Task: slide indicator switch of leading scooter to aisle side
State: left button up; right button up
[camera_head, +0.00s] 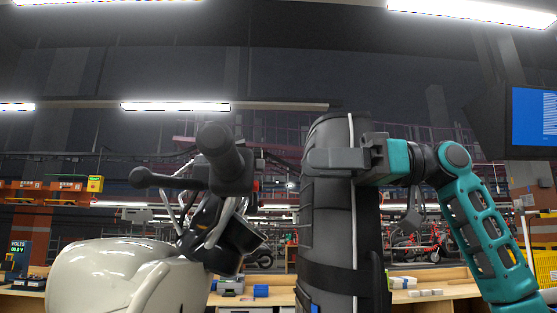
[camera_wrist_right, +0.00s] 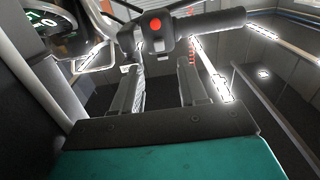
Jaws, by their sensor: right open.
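The cream scooter (camera_head: 125,275) stands at the lower left of the head view, with its black handlebar grip (camera_head: 222,150) pointing towards me. Its dark switch housing (camera_wrist_right: 158,42) lies just beyond my fingertips in the right wrist view and carries a round red button (camera_wrist_right: 155,24). I cannot make out the indicator slider or its position. My right gripper (camera_head: 318,158) is right of the handlebar in the head view. In the wrist view its two fingers (camera_wrist_right: 158,68) are spread with an empty gap between them. I cannot tell if a fingertip touches the housing. My left gripper is not in view.
A tall black rounded shape (camera_head: 335,225) with a white stripe stands behind my right gripper. A brake lever (camera_head: 160,180) sticks out left of the grip. A workbench (camera_head: 450,290) with small boxes runs behind. The scooter's lit display (camera_wrist_right: 45,22) is at the wrist view's upper left.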

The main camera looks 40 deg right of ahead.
aim_at(260, 166)
jog(key=p+x, duration=0.1)
jog(key=x, duration=0.5)
jog(key=shift+w+a, duration=0.25)
grip_shut()
dwell(0.4)
